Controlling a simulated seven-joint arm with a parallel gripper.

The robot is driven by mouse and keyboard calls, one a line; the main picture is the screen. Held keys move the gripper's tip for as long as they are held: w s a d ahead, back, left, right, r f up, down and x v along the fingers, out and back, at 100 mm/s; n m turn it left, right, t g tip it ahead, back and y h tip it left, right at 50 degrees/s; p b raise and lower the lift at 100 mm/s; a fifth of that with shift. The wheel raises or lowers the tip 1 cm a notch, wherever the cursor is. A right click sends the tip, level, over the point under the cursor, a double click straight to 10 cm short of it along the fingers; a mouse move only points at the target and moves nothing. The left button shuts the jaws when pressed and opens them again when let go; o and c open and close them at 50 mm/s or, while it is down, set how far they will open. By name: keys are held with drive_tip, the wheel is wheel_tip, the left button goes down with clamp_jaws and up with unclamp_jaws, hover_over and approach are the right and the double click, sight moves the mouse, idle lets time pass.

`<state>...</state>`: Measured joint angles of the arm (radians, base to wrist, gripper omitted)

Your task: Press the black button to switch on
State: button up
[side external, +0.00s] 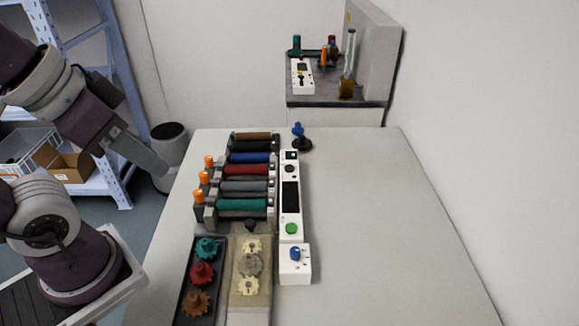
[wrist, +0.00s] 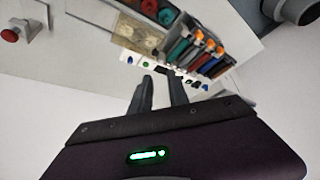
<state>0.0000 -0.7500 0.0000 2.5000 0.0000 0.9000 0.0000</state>
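A narrow white control panel (side external: 291,215) lies on the table along the right side of the colored rollers. A round black button (side external: 290,169) sits near its far end, between a small dark switch (side external: 291,155) and a black display (side external: 291,197). A green button (side external: 291,229) is at the near end. The panel is small there and partly behind the fingers; the black button cannot be made out.
Rollers with orange knobs (side external: 209,162) stand left of the panel. A tray of colored gears (side external: 203,272) and a white box with a blue knob (side external: 295,262) are nearer. A blue-topped black piece (side external: 299,137) stands at the far end. The table's right side is clear.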

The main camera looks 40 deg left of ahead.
clamp_jaws()
idle(1.4)
drive_tip(key=n+t, duration=0.4)
drive_tip(key=n, duration=0.4)
hover_over(287, 169)
wheel_tip(287, 169, down, 14)
drive_tip(key=shift+h, duration=0.3)
drive_tip(key=shift+f, duration=4.35)
